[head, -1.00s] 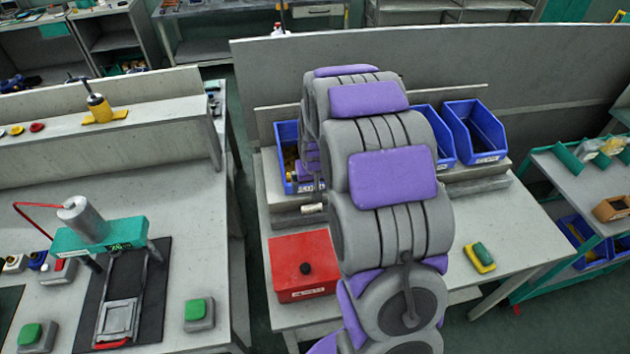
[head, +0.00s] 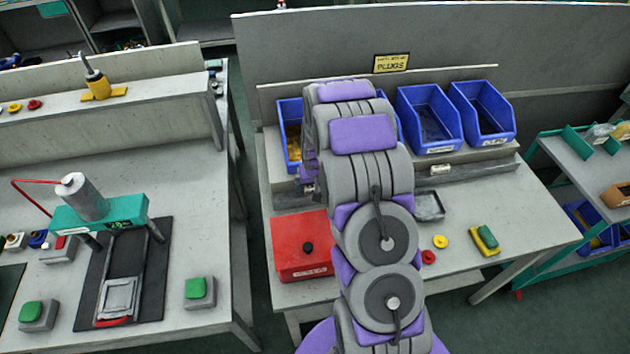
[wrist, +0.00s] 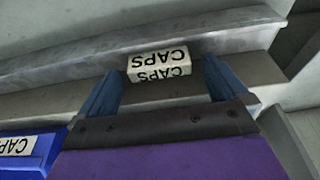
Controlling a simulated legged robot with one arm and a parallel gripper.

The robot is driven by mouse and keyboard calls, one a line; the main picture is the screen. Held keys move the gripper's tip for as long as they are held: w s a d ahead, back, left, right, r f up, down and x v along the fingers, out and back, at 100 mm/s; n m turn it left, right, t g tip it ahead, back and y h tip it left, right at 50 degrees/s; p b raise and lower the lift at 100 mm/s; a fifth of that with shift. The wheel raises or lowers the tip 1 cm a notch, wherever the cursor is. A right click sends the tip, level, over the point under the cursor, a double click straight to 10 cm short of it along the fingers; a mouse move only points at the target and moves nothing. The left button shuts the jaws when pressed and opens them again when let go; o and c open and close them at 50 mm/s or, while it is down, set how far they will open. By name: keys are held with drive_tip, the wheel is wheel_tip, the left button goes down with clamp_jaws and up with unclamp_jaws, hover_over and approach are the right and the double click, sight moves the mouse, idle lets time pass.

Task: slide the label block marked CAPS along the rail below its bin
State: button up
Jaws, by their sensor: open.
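In the wrist view a white label block marked CAPS (wrist: 158,65) sits on the grey rail (wrist: 225,42). My gripper (wrist: 162,72) is open, with one blue finger on each side of the block and a visible gap at both sides. The corner of a blue bin (wrist: 42,150) with a partly cut-off CAP... label shows at lower left, so the block is off to the right of that bin in this view. Part of the rail (head: 470,168) shows there to the right of my arm.
Blue bins stand above the rail, including one right of my arm (head: 430,149) and one at far right (head: 497,140). A second white block (head: 440,168) is on the rail. A red box (head: 300,262), grey tray (head: 430,206) and green-yellow block (head: 486,238) lie on the bench.

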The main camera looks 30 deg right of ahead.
drive_tip(key=shift+f, duration=0.2)
drive_tip(key=shift+c, duration=0.5)
drive_tip(key=c, duration=0.9)
drive_tip(key=shift+c, duration=0.3)
